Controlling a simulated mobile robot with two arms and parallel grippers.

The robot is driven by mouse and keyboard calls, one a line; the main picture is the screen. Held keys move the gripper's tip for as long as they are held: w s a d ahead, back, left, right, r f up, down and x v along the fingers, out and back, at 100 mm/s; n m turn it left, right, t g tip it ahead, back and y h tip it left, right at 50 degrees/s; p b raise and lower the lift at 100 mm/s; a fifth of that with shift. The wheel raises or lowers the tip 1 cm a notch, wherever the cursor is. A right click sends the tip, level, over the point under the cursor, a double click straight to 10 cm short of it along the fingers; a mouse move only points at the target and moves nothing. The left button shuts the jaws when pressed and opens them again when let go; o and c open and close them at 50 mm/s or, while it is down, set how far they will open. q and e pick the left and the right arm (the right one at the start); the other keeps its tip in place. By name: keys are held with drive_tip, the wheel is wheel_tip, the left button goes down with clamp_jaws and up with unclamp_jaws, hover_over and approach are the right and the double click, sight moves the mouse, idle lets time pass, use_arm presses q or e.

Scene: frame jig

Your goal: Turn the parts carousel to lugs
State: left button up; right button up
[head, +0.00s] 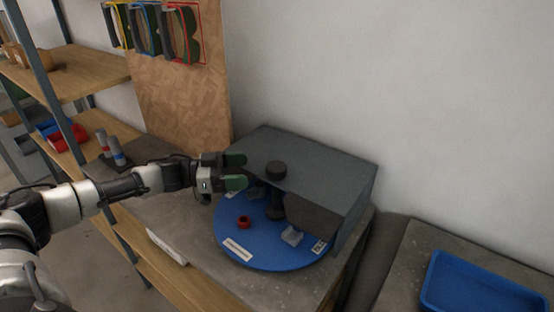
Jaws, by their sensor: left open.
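The parts carousel (262,258) is a round blue turntable on a grey bench, partly covered by a dark grey box-shaped housing (318,172). My left gripper (238,171) is open, with green fingertips, above the carousel's back left edge by the housing. The housing hides the carousel's rear. My right gripper is not in view.
A white sign (167,246) stands at the bench's front left edge. A blue tray (480,290) is on another surface at right. The wall closes the back.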

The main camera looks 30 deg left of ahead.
sight(277, 166)
use_arm(q)
drive_tip(key=p+x, duration=0.2)
drive_tip(key=x, duration=0.6)
drive_tip(key=shift+w+a+r, duration=0.1)
drive_tip(key=shift+a, duration=0.05)
drive_tip(key=shift+w+d, duration=0.35)
drive_tip(key=shift+d, duration=0.25)
drive_tip(key=shift+c, duration=0.5)
drive_tip(key=c, duration=1.2)
